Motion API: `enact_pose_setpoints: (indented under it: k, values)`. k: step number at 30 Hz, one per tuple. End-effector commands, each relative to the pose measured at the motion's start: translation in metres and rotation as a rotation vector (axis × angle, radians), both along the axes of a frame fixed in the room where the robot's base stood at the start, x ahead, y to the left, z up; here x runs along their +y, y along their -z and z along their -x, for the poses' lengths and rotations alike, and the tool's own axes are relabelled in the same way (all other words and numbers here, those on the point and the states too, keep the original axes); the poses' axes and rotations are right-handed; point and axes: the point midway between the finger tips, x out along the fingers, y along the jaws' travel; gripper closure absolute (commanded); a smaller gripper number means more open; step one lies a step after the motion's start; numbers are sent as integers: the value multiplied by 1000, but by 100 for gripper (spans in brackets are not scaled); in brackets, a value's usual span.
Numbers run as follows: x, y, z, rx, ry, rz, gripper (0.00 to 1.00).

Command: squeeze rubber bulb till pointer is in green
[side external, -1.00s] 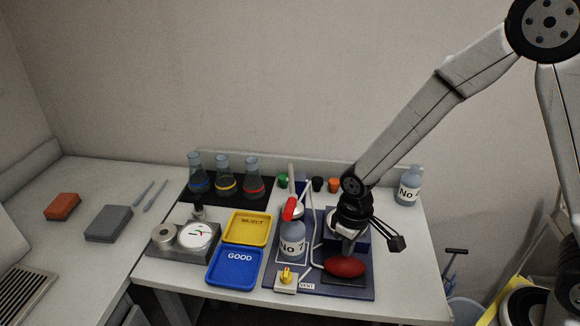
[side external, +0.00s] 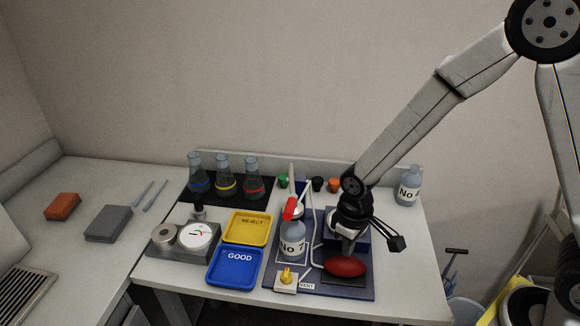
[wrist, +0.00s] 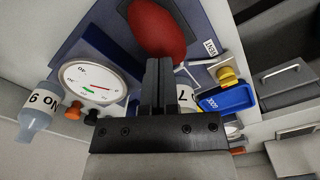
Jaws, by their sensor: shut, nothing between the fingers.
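The red rubber bulb (side external: 345,266) lies on a dark pad at the front of the blue base. It also shows at the top of the wrist view (wrist: 158,28). My gripper (side external: 346,247) points down just behind the bulb; its fingers (wrist: 158,68) are closed together and empty. In the wrist view the fingertips appear right beside the bulb; I cannot tell whether they touch it. A round white gauge (wrist: 88,76) with a red pointer and a small green mark shows left of the fingers. My arm hides this gauge in the side view.
Bottle No 7 (side external: 292,240) with a red top stands left of the bulb, near the yellow valve knob (side external: 286,275). The yellow REJECT tray (side external: 247,229) and blue GOOD tray (side external: 235,267) lie further left. Another bottle (side external: 408,187) stands at the back right. The table's right side is clear.

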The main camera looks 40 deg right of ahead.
Motion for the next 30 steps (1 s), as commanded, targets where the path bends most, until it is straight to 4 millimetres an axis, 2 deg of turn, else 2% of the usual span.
enact_pose_setpoints:
  k: [8,30]
  values:
    - [0,2,0,1,0,0,100]
    - [0,27,0,1,0,0,100]
